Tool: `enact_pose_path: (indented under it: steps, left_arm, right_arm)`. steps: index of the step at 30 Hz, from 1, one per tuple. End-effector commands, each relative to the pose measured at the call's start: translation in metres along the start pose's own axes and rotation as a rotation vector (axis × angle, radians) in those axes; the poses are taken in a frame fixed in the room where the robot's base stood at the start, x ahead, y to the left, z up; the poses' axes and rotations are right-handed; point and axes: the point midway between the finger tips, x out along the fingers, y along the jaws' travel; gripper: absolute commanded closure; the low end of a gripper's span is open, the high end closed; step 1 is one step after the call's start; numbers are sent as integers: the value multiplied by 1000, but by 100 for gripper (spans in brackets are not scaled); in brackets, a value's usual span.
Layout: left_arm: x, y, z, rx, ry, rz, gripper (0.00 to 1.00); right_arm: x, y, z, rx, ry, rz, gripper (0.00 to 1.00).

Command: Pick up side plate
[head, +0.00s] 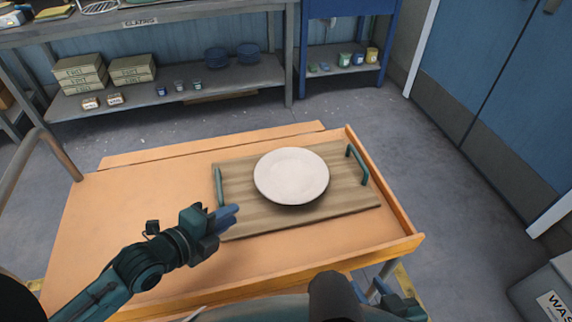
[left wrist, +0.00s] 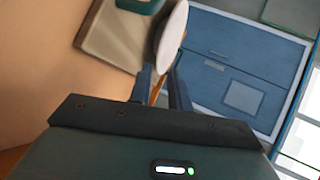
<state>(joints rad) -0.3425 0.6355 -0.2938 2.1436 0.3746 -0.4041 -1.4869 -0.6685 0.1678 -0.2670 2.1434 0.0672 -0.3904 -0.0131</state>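The side plate (head: 291,175) is white and round and lies on a wooden tray (head: 245,215) with two green handles, on the orange cart top. My left gripper (head: 230,213) is at the tray's left front corner, left of and nearer than the plate, not touching it. In the left wrist view the plate (left wrist: 172,32) is seen edge-on beyond the fingertips. The two fingers (left wrist: 162,76) stand apart with nothing between them. My right gripper (head: 376,290) is low at the cart's front edge, partly hidden; its opening is unclear.
The cart top (head: 130,215) is bare left of the tray and has a raised rim (head: 385,185) on the right. A shelf (head: 230,78) with boxes and pots stands behind. A grey bin (head: 545,295) is at the lower right.

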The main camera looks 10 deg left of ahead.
Motion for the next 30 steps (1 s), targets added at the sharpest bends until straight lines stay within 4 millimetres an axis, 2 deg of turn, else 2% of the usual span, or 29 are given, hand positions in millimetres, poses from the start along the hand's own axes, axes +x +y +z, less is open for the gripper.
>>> enact_pose_path:
  steps: [12, 19, 25, 30]
  left_arm:
    - [68, 0, 0, -4, 0, -2, 81]
    - [85, 0, -1, -4, 0, -1, 81]
    - [115, 0, -2, -5, 0, -2, 81]
    - [129, 0, -2, -2, 1, -1, 81]
  right_arm:
    - [-1, 4, 9, -4, -14, 3, 64]
    - [-1, 4, 9, -5, -14, 2, 64]
    - [-1, 4, 9, -6, -14, 2, 64]
    - [-1, 4, 9, -5, -13, 1, 64]
